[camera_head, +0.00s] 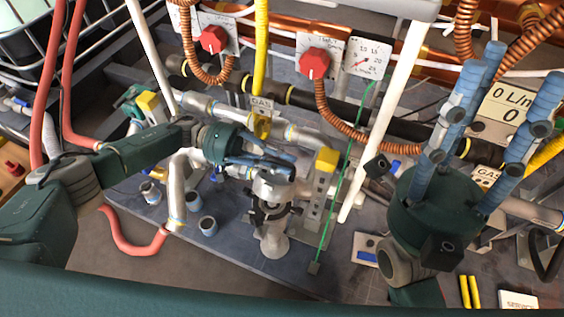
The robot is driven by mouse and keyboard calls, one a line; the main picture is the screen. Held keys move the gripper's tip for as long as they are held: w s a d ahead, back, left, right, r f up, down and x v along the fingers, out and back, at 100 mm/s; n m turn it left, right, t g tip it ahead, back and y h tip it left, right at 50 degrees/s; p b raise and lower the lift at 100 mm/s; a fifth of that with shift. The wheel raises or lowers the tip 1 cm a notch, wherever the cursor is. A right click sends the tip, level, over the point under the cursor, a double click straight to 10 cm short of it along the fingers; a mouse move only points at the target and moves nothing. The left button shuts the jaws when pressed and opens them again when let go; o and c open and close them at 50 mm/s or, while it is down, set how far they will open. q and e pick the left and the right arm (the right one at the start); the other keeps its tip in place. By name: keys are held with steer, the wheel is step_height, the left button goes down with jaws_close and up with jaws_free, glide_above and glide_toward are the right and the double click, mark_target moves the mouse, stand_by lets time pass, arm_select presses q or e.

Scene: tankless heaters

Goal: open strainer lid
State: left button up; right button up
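A silver metal fitting (274,235) stands upright at the centre, with a black clamp-like ring (257,214) around it. It looks like the strainer, but I cannot clearly tell which part is its lid. My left gripper (283,168) reaches in from the left, its blue-padded fingers over the top of this fitting. The fingers overlap the fitting in the picture, and I cannot tell whether they touch or grip it. My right gripper (518,72) is at the right, close to the camera, with its fingers spread, pointing up and empty. It is apart from the fitting.
Behind are red knobs (214,40) and (314,64), a dial (369,59), corrugated copper hoses (350,130) and a yellow pipe (261,60). A white post (385,110) and a green cord (345,185) stand right of the fitting. Small cups (208,226) sit to its left.

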arm_select(q)
steer(key=shift+o, duration=1)
steer(key=shift+r, duration=0.1)
steer(key=v, duration=1.1)
steer(key=shift+w+a, duration=0.15)
steer(key=shift+a, duration=0.25)
